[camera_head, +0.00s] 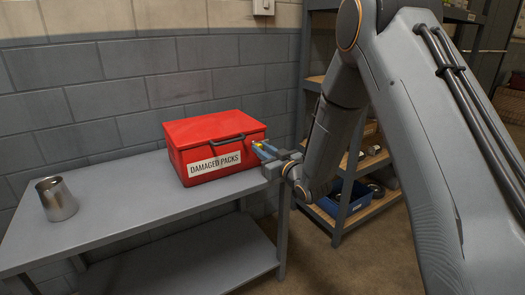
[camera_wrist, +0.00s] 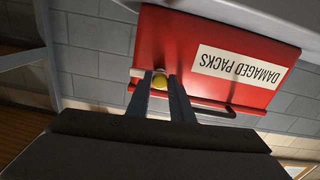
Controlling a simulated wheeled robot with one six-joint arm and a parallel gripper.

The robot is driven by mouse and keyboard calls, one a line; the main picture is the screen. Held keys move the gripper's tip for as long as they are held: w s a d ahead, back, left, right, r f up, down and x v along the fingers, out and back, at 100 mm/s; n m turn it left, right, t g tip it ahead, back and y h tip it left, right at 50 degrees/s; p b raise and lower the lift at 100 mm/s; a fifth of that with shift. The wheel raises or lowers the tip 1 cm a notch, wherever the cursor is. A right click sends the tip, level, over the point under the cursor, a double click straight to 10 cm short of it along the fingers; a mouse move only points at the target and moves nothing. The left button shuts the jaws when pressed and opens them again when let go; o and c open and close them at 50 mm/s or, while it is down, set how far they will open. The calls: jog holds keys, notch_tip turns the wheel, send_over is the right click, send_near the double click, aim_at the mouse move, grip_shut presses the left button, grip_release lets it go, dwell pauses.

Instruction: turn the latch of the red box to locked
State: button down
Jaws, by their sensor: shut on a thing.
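The red box (camera_head: 215,148) stands closed on the grey table, with a white "DAMAGED PACKS" label on its front. It also shows, upside down, in the wrist view (camera_wrist: 230,35). The latch, with a yellow knob (camera_wrist: 159,82), is on the box's front near the edge that lies to the right in the head view. My gripper (camera_head: 259,148) reaches the box from the right. Its two fingers (camera_wrist: 160,84) are shut on the yellow knob. The fingers hide much of the latch, so I cannot tell its exact angle.
A dark handle (camera_head: 228,140) sits on the box front, close to my fingers. A metal cup (camera_head: 56,198) stands at the left of the table (camera_head: 150,222). A shelf with a blue bin (camera_head: 342,200) is at the right. The table between cup and box is clear.

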jog(key=shift+n+b, duration=2)
jog(key=shift+n, duration=6.6)
jog(key=c, duration=1.6)
grip_release()
jog(key=shift+o, duration=0.2)
jog(key=v, duration=0.8)
jog(key=shift+p, duration=0.3)
jog(key=shift+w, duration=0.1)
